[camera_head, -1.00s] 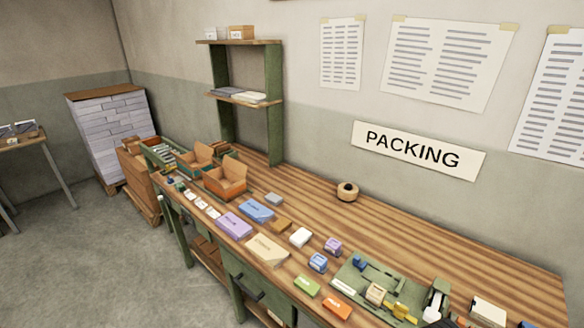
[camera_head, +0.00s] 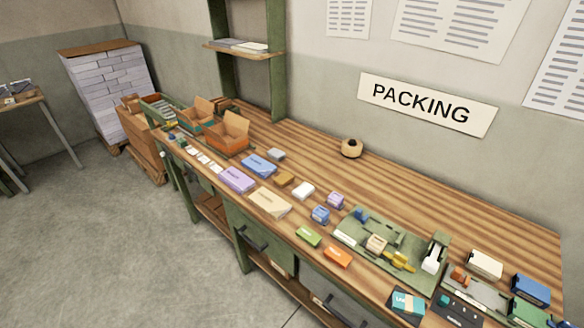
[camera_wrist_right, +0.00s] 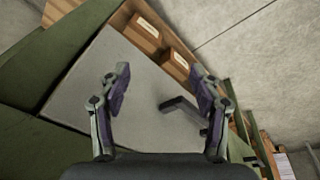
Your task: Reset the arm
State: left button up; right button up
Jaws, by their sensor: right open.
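My right gripper (camera_wrist_right: 162,88) shows in the right wrist view. Its two fingers are spread apart with nothing between them. Beyond it are a grey panel (camera_wrist_right: 115,85) with a dark handle (camera_wrist_right: 184,108) and brown boxes (camera_wrist_right: 146,30) above a grey floor. Neither of my grippers shows in the head view, and my left gripper is in no view.
The wooden workbench (camera_head: 440,205) runs along the wall under the PACKING sign (camera_head: 427,104). The floor (camera_head: 110,240) at left is clear.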

jog(key=s+d+f+g+b, duration=0.1)
jog(key=s+f+b, duration=0.2)
jog(key=s+f, duration=1.7)
notch_tip(320, 180, down, 2)
jog(key=shift+d+f, duration=0.15)
